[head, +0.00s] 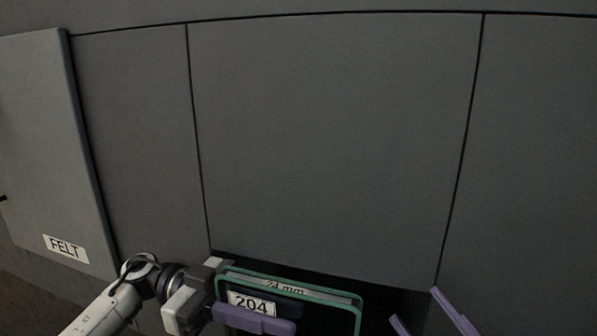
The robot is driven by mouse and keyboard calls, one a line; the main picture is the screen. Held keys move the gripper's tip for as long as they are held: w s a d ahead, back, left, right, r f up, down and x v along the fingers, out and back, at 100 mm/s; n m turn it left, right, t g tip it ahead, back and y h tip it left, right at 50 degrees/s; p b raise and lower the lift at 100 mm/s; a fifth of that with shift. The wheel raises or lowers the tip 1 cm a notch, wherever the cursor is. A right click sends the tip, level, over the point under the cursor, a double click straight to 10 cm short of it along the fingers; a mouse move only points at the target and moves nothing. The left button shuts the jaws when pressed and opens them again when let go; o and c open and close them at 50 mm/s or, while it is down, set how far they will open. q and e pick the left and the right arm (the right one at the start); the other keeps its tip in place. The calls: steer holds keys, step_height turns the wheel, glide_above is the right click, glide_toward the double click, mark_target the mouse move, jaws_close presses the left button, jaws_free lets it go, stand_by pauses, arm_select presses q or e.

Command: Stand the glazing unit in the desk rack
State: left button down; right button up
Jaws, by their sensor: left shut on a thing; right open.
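The glazing unit (335,299) is a glass pane with a green edge, a "24 mm" strip along its top and a "204" label. It is at the bottom centre of the head view, roughly upright, its lower part cut off by the frame. My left gripper (280,312) is shut on its left side, one purple finger across the front face below the label. My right gripper (428,312) shows only two purple fingers, apart and empty, to the right of the unit and not touching it. I cannot make out the desk rack.
A grey panelled wall (330,130) fills most of the view. A raised panel with a "FELT" label (65,248) stands at the left. A dark area (400,299) lies behind the unit. The space above the unit is clear.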

steer(key=d+f+n+g+h, duration=0.15)
steer(key=f+h, duration=0.25)
steer(key=f, duration=0.8)
steer(key=d+f+g+h, duration=0.25)
steer(key=f+h, duration=0.25)
steer(key=f, duration=0.7)
steer(key=s+a+f+m+g+h, duration=0.1)
steer(key=s+a+f+m+g, duration=0.1)
steer(key=s+f+m+g, duration=0.35)
steer(key=s+a+f+m+g, duration=0.2)
steer(key=s+f+m, duration=0.5)
steer(key=f+m, duration=0.3)
steer(key=w+d+r+n+t+y, duration=0.1)
steer(key=w+d+r+n+t, duration=0.1)
steer(key=w+r+n+t, duration=0.4)
steer(key=w+d+r+n+t+y, duration=0.1)
steer(key=w+d+r+n+t, duration=0.15)
steer(key=w+r+n, duration=0.6)
steer(key=s+a+r+n+g+y, duration=0.1)
steer(key=a+r+n+y, duration=0.2)
steer(key=r, duration=0.8)
steer(key=s+a+r+n+g+y, duration=0.1)
steer(key=s+a+r+n+y, duration=0.1)
steer(key=r+y, duration=0.5)
steer(key=s+a+r+n+g+y, duration=0.1)
steer(key=a+r+n+y, duration=0.3)
steer(key=r, duration=1.1)
steer(key=shift+s+a+y, duration=0.15)
steer(key=shift+s+y, duration=0.25)
steer(key=shift+y, duration=0.7)
